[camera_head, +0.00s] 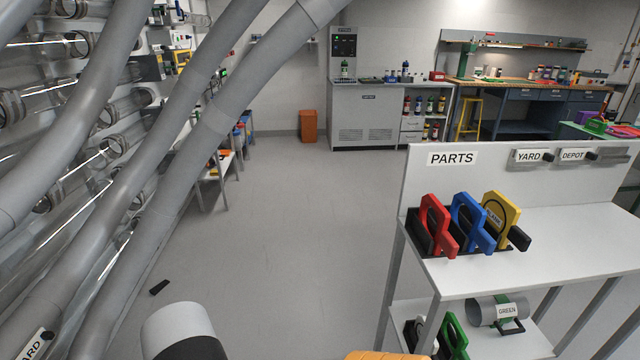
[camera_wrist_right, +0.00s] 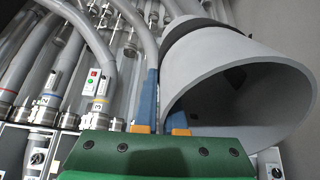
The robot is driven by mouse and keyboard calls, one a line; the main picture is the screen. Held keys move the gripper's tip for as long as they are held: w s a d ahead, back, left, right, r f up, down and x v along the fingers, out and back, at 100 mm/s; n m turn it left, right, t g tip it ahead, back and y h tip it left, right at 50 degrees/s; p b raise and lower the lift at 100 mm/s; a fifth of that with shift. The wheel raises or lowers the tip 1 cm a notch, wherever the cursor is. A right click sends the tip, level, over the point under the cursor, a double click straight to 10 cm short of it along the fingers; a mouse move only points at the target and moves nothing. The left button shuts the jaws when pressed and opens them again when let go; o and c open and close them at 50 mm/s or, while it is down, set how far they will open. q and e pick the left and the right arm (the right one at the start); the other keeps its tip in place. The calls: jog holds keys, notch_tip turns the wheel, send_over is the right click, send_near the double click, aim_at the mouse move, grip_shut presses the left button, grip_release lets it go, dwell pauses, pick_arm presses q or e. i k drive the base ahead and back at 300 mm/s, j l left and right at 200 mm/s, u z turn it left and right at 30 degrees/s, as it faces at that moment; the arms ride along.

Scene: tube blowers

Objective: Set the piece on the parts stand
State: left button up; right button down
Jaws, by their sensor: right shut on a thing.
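In the right wrist view a large grey flared piece (camera_wrist_right: 232,62) with a black band fills the upper right, its open mouth toward the lower right. My left gripper is not visible.
A tube labelled GREEN (camera_head: 484,309) and a green piece (camera_head: 453,336) sit on the stand's lower shelf. Thick grey tubes (camera_head: 135,215) cross the left side. Open floor (camera_head: 290,230) lies between. A grey cylinder (camera_head: 180,325) shows at the bottom; I cannot tell what it is.

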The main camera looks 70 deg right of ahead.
aim_at(579, 230)
jog(key=k+z, duration=0.1)
jog(key=z, duration=0.3)
jog(key=k+l+z, duration=0.1)
jog(key=z, duration=0.3)
jog(key=k+l+z, duration=0.1)
jog(key=z, duration=0.3)
jog(key=l+z, duration=0.25)
jog(key=z, duration=0.15)
jog(key=k+l+z, duration=0.1)
jog(key=z, duration=0.35)
jog(key=l, duration=0.1)
